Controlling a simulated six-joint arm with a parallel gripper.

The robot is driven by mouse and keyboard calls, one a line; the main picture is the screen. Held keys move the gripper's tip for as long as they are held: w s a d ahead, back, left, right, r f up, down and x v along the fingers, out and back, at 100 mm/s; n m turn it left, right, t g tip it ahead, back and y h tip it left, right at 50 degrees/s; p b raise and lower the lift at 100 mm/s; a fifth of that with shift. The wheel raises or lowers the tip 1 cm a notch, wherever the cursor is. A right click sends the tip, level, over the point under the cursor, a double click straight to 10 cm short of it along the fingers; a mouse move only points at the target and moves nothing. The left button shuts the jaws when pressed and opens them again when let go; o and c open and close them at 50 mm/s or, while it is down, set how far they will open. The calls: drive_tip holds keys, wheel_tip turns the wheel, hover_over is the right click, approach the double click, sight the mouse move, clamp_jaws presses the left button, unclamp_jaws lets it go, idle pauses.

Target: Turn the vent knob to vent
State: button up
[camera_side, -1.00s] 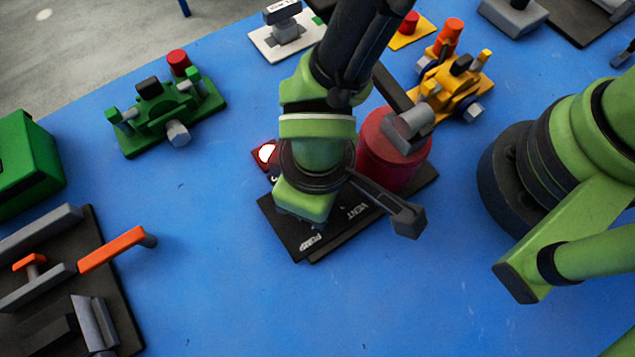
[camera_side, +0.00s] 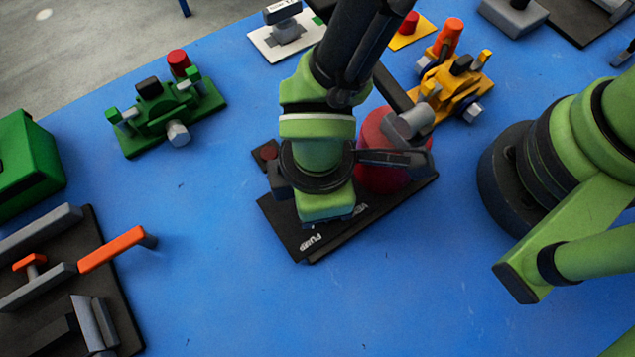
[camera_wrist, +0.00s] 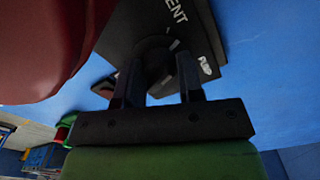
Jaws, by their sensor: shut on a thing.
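The black panel plate (camera_side: 391,207) carries white PUMP and VENT labels; my gripper partly covers VENT in the side view. The dark round vent knob (camera_wrist: 153,46) lies between my fingers. A small white mark near its edge lies between the two labels; its exact setting is hard to read. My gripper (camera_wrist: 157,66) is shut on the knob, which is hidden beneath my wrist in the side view.
A large red cylinder (camera_side: 380,170) stands on the plate close to my wrist. A small red lamp block (camera_side: 267,152), unlit, is at the plate's far left. A green fixture (camera_side: 160,115) and a yellow fixture (camera_side: 458,85) stand farther off. Blue table is clear in front.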

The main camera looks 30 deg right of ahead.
idle(0.4)
drive_tip(key=o, duration=0.9)
wheel_tip(320, 180, up, 10)
drive_tip(key=shift+f, duration=0.1)
